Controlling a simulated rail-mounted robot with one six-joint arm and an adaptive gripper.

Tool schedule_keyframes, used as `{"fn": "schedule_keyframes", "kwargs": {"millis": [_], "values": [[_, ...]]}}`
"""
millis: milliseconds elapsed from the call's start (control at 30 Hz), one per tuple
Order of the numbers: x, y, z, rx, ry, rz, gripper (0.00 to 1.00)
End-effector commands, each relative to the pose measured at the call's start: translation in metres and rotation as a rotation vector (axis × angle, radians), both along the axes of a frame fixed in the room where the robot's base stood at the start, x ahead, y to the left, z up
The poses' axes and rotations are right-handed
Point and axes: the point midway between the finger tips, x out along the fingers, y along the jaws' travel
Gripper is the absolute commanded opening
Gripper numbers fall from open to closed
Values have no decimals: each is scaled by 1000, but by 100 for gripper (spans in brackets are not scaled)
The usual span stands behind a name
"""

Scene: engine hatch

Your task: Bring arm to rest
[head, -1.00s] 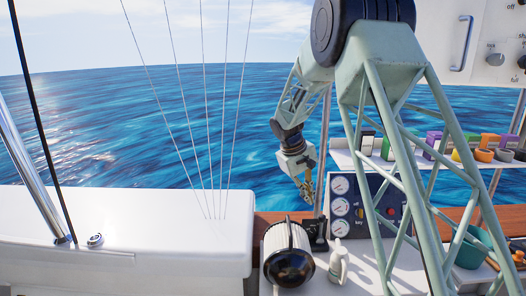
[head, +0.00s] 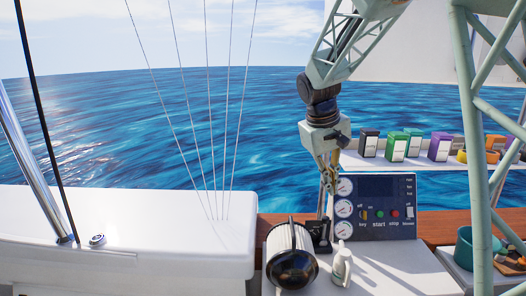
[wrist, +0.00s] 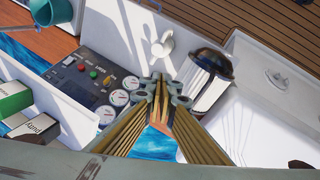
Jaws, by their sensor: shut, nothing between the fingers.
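My gripper (head: 327,180) hangs pointing down in front of the sea, just left of the top of the engine panel in the head view. Its fingers are together with nothing between them; they also show closed in the wrist view (wrist: 160,85). My arm's pale green lattice links come down from the upper right. The engine panel (head: 387,226), with gauges at its left edge and coloured buttons, stands below and to the right of the fingertips.
A black-capped white cylinder (head: 291,268) and a white jug-like object (head: 341,264) stand on the white counter. A shelf (head: 430,165) holds several small boxes at the right. A teal pot (head: 465,247) stands at lower right. Thin wires (head: 212,120) rise at the left.

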Motion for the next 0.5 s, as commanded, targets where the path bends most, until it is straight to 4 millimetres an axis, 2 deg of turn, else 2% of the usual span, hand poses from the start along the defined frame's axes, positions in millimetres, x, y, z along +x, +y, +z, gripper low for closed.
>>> {"fn": "schedule_keyframes", "kwargs": {"millis": [500], "values": [[-91, -9, 46, 56, -33, -54, 0]]}}
